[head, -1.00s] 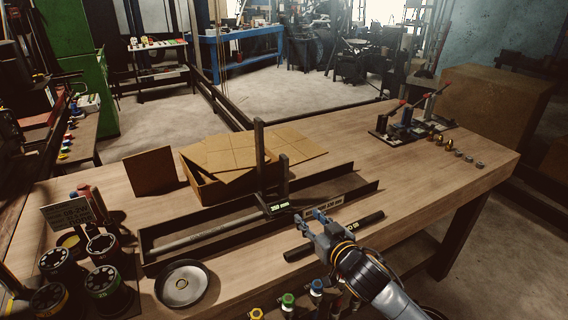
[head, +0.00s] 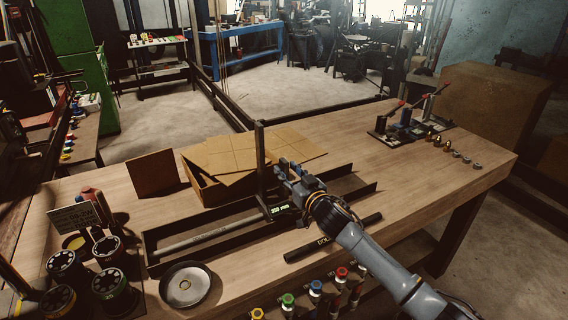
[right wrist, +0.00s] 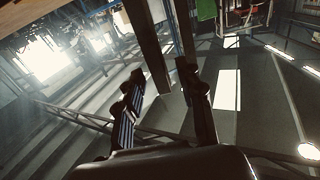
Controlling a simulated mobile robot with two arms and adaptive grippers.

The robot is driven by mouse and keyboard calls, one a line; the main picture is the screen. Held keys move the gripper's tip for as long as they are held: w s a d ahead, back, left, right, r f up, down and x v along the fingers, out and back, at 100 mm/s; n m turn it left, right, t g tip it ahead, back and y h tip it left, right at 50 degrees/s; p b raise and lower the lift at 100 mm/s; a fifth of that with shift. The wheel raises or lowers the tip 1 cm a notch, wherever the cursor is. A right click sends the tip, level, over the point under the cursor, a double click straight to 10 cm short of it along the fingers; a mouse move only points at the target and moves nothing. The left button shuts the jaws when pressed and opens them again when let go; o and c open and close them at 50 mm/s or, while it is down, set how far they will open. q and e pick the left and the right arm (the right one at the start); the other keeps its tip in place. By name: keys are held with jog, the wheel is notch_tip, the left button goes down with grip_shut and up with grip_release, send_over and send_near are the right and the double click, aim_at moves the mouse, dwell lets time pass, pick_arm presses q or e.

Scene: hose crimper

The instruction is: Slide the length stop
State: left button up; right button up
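The length stop (head: 261,160) is a dark bracket with a tall upright and a small lit millimetre label (head: 280,209), standing in a long black trough (head: 335,195) on the bench. Its shorter upright is hidden behind my right gripper (head: 285,167) in the head view. That gripper is open, at the stop's right side. In the right wrist view its two fingers (right wrist: 163,85) are spread, with two dark posts showing between and beyond them; I cannot tell whether they touch. A grey hose or rod (head: 205,238) lies in the trough left of the stop.
An open cardboard box (head: 205,188) stands just behind the trough. A round metal dish (head: 187,286) and several black die pots (head: 108,282) are at front left. A black labelled bar (head: 335,237) lies in front. Lever fixtures (head: 405,125) stand far right.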

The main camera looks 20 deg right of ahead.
jog(key=shift+w+a, duration=0.15)
jog(key=shift+w, duration=1.15)
grip_shut()
